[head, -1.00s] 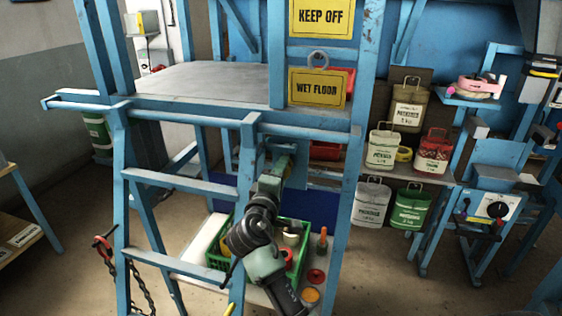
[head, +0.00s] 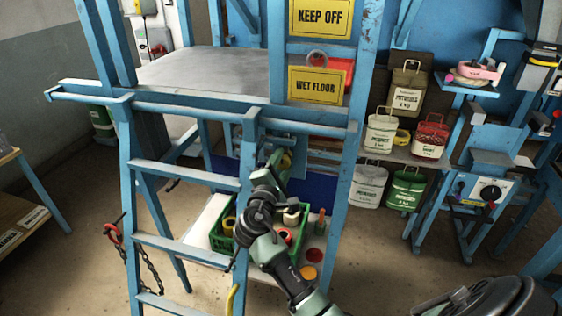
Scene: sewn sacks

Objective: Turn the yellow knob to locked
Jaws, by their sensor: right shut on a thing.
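My right gripper (head: 281,162) reaches in behind the front rails of the blue steel frame (head: 200,108), below the grey platform. It is small and partly hidden by my own wrist. It is shut on a small dull yellow piece (head: 287,160), which I take to be the yellow knob. The fingers cover most of it, so its angle and any locked marking cannot be read. My left gripper is not in view.
A green crate (head: 218,240) with jars stands below my right wrist. Blue ladder rungs (head: 187,174) and a chain (head: 152,271) are at left. The floor at lower left is clear.

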